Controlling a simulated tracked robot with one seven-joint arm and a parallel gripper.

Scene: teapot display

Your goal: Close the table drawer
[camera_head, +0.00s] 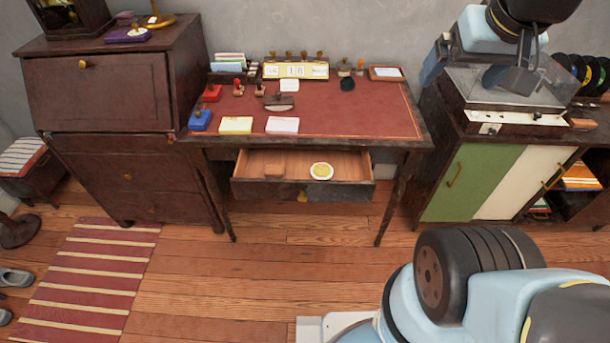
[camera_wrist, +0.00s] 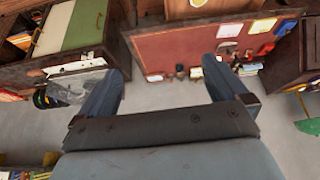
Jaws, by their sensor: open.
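The table (camera_head: 340,115) has a dark wood frame and a red top. A small knob (camera_head: 302,196) is on the drawer front. In the wrist view the scene is upside down, and the red tabletop (camera_wrist: 180,47) and part of the open drawer (camera_wrist: 195,8) show beyond my gripper (camera_wrist: 165,68). My gripper is open, with nothing between its fingers and apart from the drawer.
Stamps, paper pads and a calendar (camera_head: 296,70) stand on the table. A dark bureau (camera_head: 100,90) is at left. A cabinet with a green door (camera_head: 460,183) and a record player (camera_head: 515,85) is at right. The wooden floor (camera_head: 270,265) before the drawer is clear; a striped rug (camera_head: 90,275) lies left.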

